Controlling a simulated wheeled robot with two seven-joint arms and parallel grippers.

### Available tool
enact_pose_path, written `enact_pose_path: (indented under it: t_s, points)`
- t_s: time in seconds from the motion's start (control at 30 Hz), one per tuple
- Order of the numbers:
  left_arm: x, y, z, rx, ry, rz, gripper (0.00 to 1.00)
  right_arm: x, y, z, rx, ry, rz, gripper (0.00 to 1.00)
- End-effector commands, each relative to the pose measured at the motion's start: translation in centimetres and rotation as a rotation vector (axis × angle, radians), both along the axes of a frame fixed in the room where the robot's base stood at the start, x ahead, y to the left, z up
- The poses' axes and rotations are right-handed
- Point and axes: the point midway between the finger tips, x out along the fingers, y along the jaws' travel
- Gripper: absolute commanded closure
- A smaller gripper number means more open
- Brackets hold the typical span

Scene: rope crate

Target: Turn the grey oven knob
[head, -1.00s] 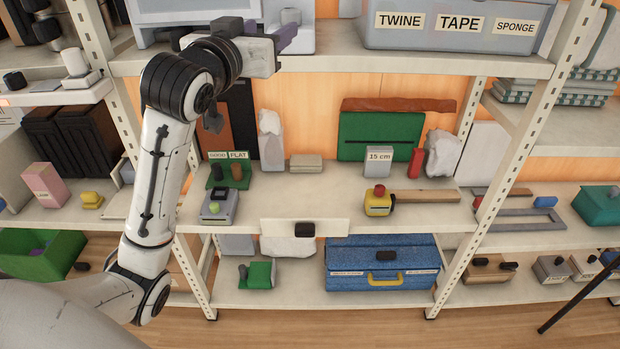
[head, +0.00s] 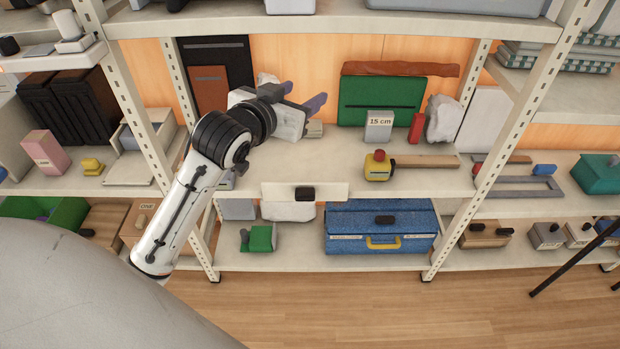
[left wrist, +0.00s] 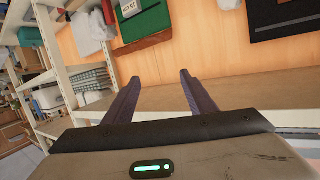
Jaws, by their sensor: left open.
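I cannot make out a grey oven knob in either view. My left gripper (head: 303,97) is open and empty, in front of the shelf bay above the middle board. Its two purple-grey fingers point right in the head view. In the left wrist view the open fingers (left wrist: 160,78) reach towards the shelf with nothing between them. On the upper board, the lower edge of a light grey object (head: 290,6) shows at the top of the head view. The rest of it is cut off. My right gripper is not in view.
The upper shelf board (head: 340,28) runs above my left gripper. On the middle board are a 15 cm block (head: 379,127), a red object (head: 416,128) and a yellow tape measure (head: 377,169). A blue toolbox (head: 380,222) sits below. The floor in front is clear.

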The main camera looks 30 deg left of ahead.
Motion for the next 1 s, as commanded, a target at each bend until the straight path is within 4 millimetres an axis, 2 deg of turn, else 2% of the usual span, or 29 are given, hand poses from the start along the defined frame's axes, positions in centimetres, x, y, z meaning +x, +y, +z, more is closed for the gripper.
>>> enact_pose_path:
  t_s: [0.1,0.6,0.8,1.0]
  points:
    - [-0.4,-0.8,-2.5,0.0,0.035,-0.018,0.49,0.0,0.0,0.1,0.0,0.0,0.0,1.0]
    - [-3.2,-3.8,-11.6,-0.008,0.156,-0.086,0.49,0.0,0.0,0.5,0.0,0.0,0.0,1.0]
    - [-4.5,-4.8,-14.4,-0.011,0.195,-0.108,0.49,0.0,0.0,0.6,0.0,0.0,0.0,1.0]
    - [-5.3,-5.4,-15.9,-0.014,0.214,-0.12,0.49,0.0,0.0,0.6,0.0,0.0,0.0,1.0]
